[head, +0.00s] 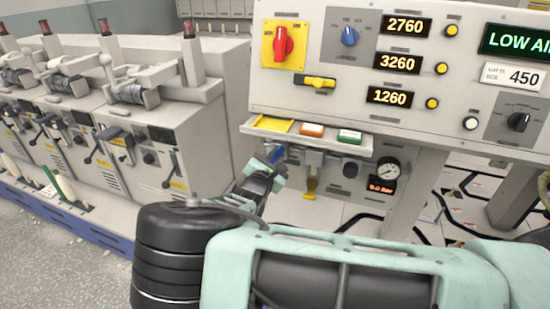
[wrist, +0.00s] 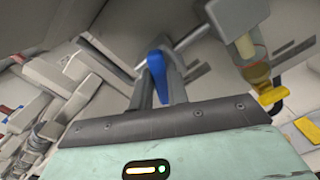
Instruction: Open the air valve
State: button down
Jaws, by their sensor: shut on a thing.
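The air valve's blue lever handle (wrist: 155,66) sits between the two dark fingers of my gripper (wrist: 158,78) in the wrist view. It runs from a metal pipe fitting toward the gripper's palm. In the head view the blue handle (head: 277,155) shows just under the panel's shelf, at the tip of my gripper (head: 268,163). My gripper is shut on the handle. My fingers and wrist hide part of the valve. A round pressure gauge (head: 389,170) and a small red "Bar" readout (head: 382,185) are to the right; the readout's first digit is unclear.
A filter with a yellow bottom (head: 310,188) hangs just right of the valve. A shelf (head: 330,146) with yellow, orange and green pieces juts out above. The control panel (head: 300,85) has a red knob (head: 283,44) and a "LOW AI…" display (head: 518,41). Winding machines (head: 150,150) stand left.

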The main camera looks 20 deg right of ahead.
jog(key=m, duration=0.6)
jog(key=shift+s+d+f, duration=0.1)
jog(key=shift+d+f, duration=0.05)
jog(key=m, duration=0.6)
jog(key=shift+f, duration=0.2)
dwell(0.4)
jog(key=c, duration=1.4)
grip_release()
jog(key=shift+o, duration=0.2)
jog(key=shift+s, duration=0.1)
jog(key=b+v, duration=0.4)
jog(key=v, duration=1.3)
jog(key=shift+s, duration=0.1)
